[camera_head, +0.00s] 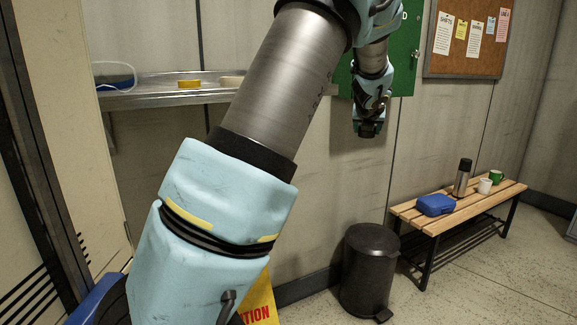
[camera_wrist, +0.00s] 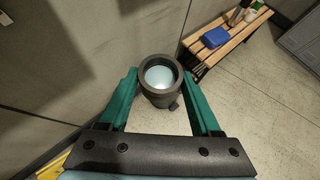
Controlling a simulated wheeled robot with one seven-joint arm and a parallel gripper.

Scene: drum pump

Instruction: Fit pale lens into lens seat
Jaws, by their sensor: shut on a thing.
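The pale lens (camera_wrist: 160,76) is a pale blue disc inside a dark round rim, seen between the two green fingertips in the wrist view. My gripper (camera_wrist: 162,75) is shut on it, with one finger at each side of the rim. In the head view my gripper (camera_head: 368,130) hangs in the air, pointing down, in front of the wall and clear of the bench. The lens cannot be made out there. I cannot pick out the lens seat in either view.
A black pedal bin (camera_head: 369,270) stands on the floor below my gripper. A slatted bench (camera_head: 460,210) at the right holds a blue box (camera_head: 435,205), a flask and cups. A metal shelf (camera_head: 150,98) is at the left. A yellow caution sign (camera_head: 260,300) stands low in front.

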